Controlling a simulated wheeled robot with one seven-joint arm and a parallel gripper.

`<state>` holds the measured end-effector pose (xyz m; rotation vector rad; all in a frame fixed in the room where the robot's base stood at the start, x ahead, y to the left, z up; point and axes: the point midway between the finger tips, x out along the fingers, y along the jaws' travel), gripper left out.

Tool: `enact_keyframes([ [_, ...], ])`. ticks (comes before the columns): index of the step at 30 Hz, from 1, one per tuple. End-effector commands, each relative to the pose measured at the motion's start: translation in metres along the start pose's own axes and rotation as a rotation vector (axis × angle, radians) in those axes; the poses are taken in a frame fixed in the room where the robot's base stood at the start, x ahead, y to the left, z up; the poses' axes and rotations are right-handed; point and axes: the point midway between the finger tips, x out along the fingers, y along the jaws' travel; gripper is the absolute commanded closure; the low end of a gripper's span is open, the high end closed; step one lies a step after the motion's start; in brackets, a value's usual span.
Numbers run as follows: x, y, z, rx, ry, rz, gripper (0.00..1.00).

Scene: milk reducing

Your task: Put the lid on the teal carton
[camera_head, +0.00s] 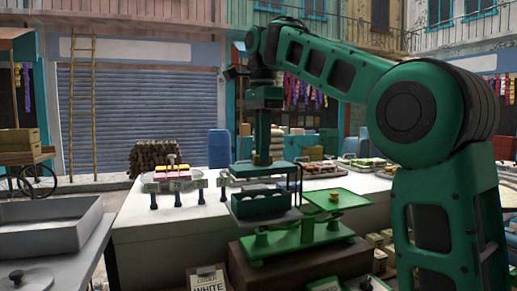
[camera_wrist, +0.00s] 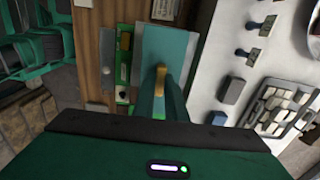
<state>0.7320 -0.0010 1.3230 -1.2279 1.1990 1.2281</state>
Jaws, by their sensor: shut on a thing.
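The teal carton (camera_head: 262,206) is an open-topped box standing on the left side of the green balance scale (camera_head: 290,240) in the head view. The teal lid (camera_head: 262,170) hangs roughly level above it, with a visible gap between them. My gripper (camera_head: 262,157) points down and is shut on the yellow handle at the lid's middle. In the wrist view the handle (camera_wrist: 160,80) shows between the fingers, with the lid (camera_wrist: 175,48) around it. The carton's inside is hard to make out in the head view, and I cannot clearly see it in the wrist view.
The scale's right pan (camera_head: 337,196) holds a small yellowish piece and sits close to the right of the carton. A tray of colourful blocks (camera_head: 172,178) stands left on the white counter (camera_head: 150,220). A thin dark upright rises beside the carton's right side.

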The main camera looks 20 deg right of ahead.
Motion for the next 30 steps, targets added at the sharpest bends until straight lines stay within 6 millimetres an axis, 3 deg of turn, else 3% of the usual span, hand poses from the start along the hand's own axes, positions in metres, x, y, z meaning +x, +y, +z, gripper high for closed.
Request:
enact_keyframes([
  [15, 0.041, 0.0, 0.005, -0.008, 0.0, 0.001, 1.0],
  [30, 0.048, 0.0, 0.005, -0.007, 0.0, 0.0, 1.0],
])
